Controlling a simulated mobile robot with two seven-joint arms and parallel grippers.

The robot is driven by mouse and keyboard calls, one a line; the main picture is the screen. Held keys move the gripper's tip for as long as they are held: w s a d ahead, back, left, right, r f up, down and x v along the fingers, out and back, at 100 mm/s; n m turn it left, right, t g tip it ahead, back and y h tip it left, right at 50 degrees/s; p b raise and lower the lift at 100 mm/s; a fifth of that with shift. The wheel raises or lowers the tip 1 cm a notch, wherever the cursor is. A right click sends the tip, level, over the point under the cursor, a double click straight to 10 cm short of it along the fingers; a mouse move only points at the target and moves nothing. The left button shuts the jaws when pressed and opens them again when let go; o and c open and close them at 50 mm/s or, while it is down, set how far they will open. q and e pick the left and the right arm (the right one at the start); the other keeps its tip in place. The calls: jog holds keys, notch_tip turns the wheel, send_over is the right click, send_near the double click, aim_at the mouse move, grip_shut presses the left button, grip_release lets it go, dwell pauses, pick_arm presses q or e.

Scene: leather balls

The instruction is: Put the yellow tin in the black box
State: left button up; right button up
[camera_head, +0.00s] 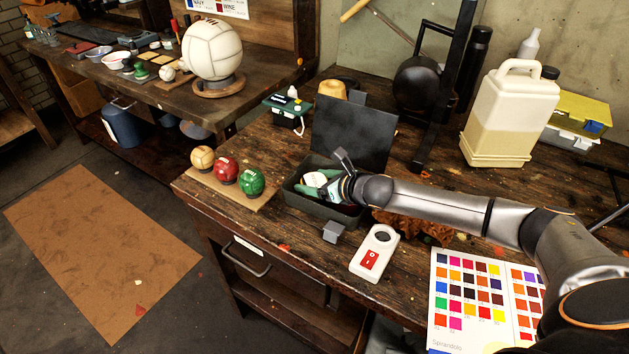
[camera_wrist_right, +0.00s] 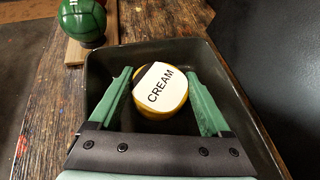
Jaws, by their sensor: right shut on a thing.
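The yellow tin (camera_wrist_right: 161,92) has a white top marked CREAM. It sits between the green fingers of my right gripper (camera_wrist_right: 160,88), which is shut on it. In the head view the tin (camera_head: 314,179) and the right gripper (camera_head: 319,183) are inside the open black box (camera_head: 312,205). The box's walls (camera_wrist_right: 98,75) surround both in the wrist view. I cannot tell whether the tin touches the box floor. The box's dark lid (camera_head: 352,135) stands raised behind it. My left gripper is out of view.
Yellow, red and green balls (camera_head: 226,170) stand on a wooden strip left of the box. A white device with a red switch (camera_head: 375,253) and a small grey block (camera_head: 333,232) lie in front. A colour chart (camera_head: 480,300) and a large jug (camera_head: 508,115) are to the right.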

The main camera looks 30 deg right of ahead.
jog(key=o, duration=1.3)
jog(key=v, duration=1.2)
jog(key=shift+r, duration=0.1)
